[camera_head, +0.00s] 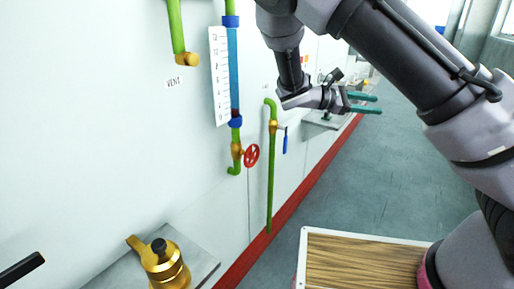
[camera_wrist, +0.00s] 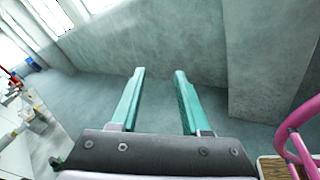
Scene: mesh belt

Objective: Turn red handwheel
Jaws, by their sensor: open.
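The red handwheel (camera_head: 252,156) is on a brass valve at the lower end of the blue sight tube, beside the white wall. My gripper (camera_head: 378,104) is in the head view to the right of the handwheel, well apart from it, with its teal fingers pointing right. In the wrist view my gripper (camera_wrist: 160,72) has its two fingers spread with nothing between them, facing the floor and a grey wall. The handwheel does not show in the wrist view.
A green pipe (camera_head: 270,180) with a blue lever (camera_head: 285,142) stands between the handwheel and my gripper. A brass fitting (camera_head: 165,265) sits on a grey shelf at the lower left. A wood-topped surface (camera_head: 350,262) is at the bottom. The floor (camera_head: 370,180) at right is clear.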

